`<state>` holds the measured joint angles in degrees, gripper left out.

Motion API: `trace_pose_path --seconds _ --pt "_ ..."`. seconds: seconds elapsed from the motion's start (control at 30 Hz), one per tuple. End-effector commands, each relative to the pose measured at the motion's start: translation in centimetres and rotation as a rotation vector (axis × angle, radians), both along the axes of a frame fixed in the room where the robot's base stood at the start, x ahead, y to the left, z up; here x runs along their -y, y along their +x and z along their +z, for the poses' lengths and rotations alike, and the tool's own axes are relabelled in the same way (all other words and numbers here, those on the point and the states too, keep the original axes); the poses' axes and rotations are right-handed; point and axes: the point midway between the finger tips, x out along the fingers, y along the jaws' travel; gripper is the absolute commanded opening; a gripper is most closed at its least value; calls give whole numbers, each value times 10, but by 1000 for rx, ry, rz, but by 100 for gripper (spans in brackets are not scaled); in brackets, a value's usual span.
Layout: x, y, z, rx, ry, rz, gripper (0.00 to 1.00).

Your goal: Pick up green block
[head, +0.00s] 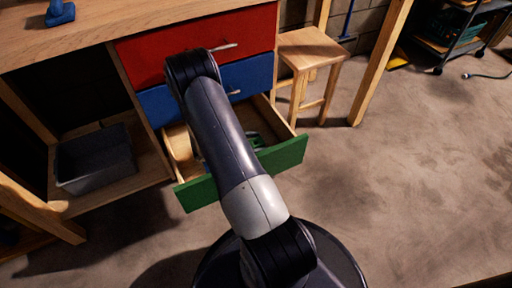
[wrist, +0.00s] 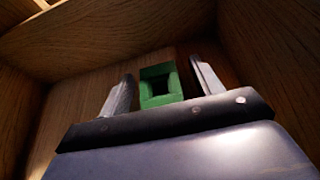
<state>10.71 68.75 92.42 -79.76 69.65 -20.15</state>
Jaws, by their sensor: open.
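The green block (wrist: 161,86) shows in the wrist view as a small square-faced piece with a dark square opening in its middle. It sits inside the wooden drawer, between the two fingers of my gripper (wrist: 163,70). The fingers are spread, with a visible gap on each side of the block, so it is not gripped. In the head view the drawer with the green front (head: 290,160) is pulled open below a blue one.
Wooden drawer walls (wrist: 115,32) surround my gripper closely. The red drawer (head: 245,35) and blue drawer (head: 250,76) above are shut. A wooden stool (head: 312,48) stands to the right and a grey bin (head: 95,160) sits on the left shelf.

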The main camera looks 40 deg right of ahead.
Motion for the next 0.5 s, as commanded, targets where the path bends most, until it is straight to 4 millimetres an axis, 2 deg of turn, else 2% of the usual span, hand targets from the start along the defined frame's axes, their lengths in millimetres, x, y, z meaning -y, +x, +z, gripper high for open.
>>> trace_pose_path --seconds 0.13,0.37,0.5 --pt "13 -3 -6 0 -1 -1 62" --pt "14 -3 -6 1 0 0 62" --pt "14 -3 -6 1 0 0 52"
